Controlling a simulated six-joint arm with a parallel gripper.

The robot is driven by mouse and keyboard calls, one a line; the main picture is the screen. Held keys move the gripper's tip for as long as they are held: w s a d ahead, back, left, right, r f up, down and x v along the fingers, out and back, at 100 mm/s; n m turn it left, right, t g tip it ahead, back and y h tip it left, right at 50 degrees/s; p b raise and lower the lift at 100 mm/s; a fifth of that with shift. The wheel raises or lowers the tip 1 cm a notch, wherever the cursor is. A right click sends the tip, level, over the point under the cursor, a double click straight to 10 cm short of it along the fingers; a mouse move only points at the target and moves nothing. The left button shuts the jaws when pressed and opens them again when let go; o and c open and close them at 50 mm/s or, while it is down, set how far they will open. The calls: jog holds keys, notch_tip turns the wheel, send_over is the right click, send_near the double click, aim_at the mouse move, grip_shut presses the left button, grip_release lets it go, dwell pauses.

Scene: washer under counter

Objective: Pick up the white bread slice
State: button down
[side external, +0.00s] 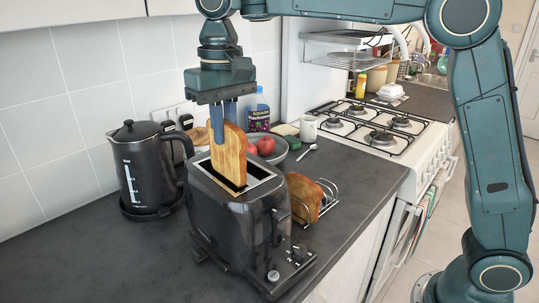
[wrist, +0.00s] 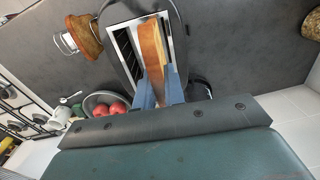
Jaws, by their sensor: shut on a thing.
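My gripper (side external: 224,120) is shut on a golden-brown bread slice (side external: 231,157), holding it upright by its top edge over the black toaster (side external: 232,222). The slice's lower end is at the toaster's slot opening; I cannot tell how far it is inside. In the wrist view the blue fingers (wrist: 161,92) clasp the slice (wrist: 152,50) from both sides, above the toaster's slots (wrist: 126,45). The held slice looks toasted rather than white. Another browned slice (side external: 302,197) stands in a wire rack (side external: 328,192) right of the toaster and also shows in the wrist view (wrist: 84,36).
A black kettle (side external: 146,170) stands left of the toaster. A grey bowl with red apples (side external: 265,146) is behind it. A gas hob (side external: 375,127) lies at the back right. The dark counter's front left (side external: 110,255) is clear.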

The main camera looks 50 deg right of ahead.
jog(key=s, duration=1.5)
jog(key=shift+s, duration=0.4)
jog(key=shift+r, duration=0.15)
jog(key=shift+r, duration=1.35)
jog(key=shift+w, duration=0.15)
